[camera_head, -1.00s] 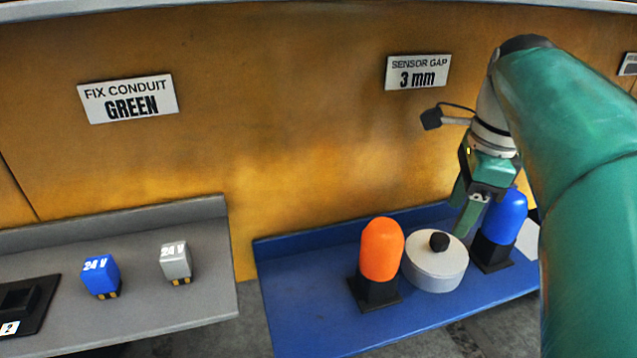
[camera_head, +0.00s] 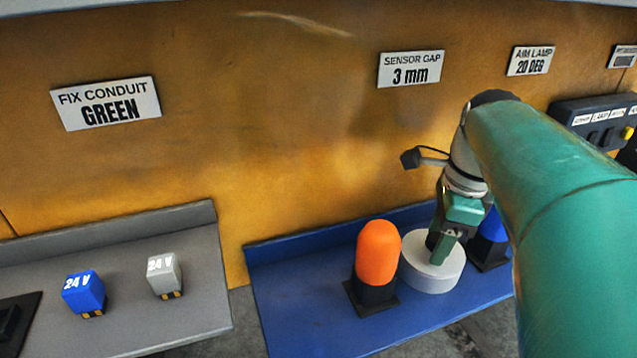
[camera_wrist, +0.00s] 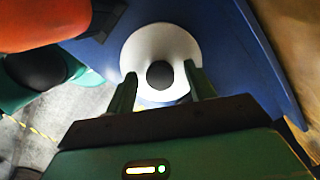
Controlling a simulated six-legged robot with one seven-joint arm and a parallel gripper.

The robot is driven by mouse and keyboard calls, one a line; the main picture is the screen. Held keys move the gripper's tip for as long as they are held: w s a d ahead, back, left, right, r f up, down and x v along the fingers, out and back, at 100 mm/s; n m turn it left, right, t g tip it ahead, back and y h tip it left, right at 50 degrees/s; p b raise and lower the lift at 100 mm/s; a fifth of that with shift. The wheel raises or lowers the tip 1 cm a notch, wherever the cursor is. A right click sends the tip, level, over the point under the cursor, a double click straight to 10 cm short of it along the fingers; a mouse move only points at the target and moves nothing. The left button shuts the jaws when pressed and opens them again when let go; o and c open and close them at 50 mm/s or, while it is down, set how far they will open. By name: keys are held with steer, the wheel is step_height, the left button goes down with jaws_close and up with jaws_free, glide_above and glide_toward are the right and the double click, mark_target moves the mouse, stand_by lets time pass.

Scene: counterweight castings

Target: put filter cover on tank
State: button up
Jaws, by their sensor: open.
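A round white lid-like piece with a black knob, which looks like the filter cover (camera_head: 432,272), sits on the blue shelf; it also shows in the wrist view (camera_wrist: 160,40). My gripper (camera_head: 440,250) is open just above it. In the wrist view my two green fingertips (camera_wrist: 160,80) stand on either side of the black knob (camera_wrist: 159,74), with space visible between. In the head view my gripper hides most of the knob. I cannot tell whether the white piece rests on a tank or is one with it.
An orange dome lamp (camera_head: 378,253) on a black base stands close left of the white piece. A blue one (camera_head: 492,240) stands close right, partly behind my arm. The blue shelf (camera_head: 300,300) is bare at left. A grey shelf (camera_head: 200,290) holds blue (camera_head: 84,293) and grey (camera_head: 163,273) 24 V blocks.

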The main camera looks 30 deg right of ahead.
jaws_close()
steer(key=shift+r, duration=0.35)
stand_by(0.3)
